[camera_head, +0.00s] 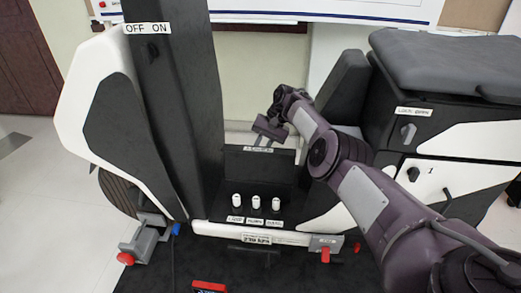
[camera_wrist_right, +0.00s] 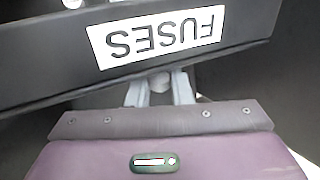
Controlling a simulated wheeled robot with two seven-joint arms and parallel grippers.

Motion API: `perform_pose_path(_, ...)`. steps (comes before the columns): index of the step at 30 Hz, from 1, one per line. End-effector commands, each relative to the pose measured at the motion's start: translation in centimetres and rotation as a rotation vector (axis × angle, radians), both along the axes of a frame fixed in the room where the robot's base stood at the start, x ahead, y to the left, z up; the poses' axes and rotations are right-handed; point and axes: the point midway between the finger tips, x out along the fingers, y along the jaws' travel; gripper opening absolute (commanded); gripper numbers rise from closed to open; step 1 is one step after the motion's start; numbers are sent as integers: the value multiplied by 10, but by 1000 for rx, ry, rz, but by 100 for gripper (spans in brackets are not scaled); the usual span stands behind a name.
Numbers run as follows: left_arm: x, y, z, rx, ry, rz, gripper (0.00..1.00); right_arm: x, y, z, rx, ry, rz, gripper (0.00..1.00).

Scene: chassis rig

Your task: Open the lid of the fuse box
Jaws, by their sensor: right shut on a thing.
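The fuse box stands low between two dark pillars. Its dark lid (camera_head: 258,168) is raised, standing up behind a row of three white fuses (camera_head: 256,202). A FUSES label (camera_wrist_right: 158,36) shows upside down on the lid (camera_wrist_right: 50,92) in the right wrist view. My right gripper (camera_head: 262,132) is at the lid's top edge in the head view. In the right wrist view its pale fingers (camera_wrist_right: 160,90) are shut on a small rounded knob (camera_wrist_right: 160,82) just beyond the label. The knob is mostly hidden between the fingers. My left gripper is in neither view.
A tall dark pillar (camera_head: 180,100) marked OFF ON stands left of the box. A grey seat-like pad (camera_head: 450,65) tops a cabinet at right. Red-tipped clamps (camera_head: 140,248) sit at the front left. My right arm crosses the right side.

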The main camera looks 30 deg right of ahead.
Motion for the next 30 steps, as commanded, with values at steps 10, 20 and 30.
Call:
perform_pose_path(10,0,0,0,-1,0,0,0,0,1,-1,1,2,1,37)
perform_pose_path(20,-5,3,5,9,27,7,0,0,-8,19,0,-4,-1,37)
perform_pose_path(30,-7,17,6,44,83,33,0,-2,-31,63,0,1,1,37)
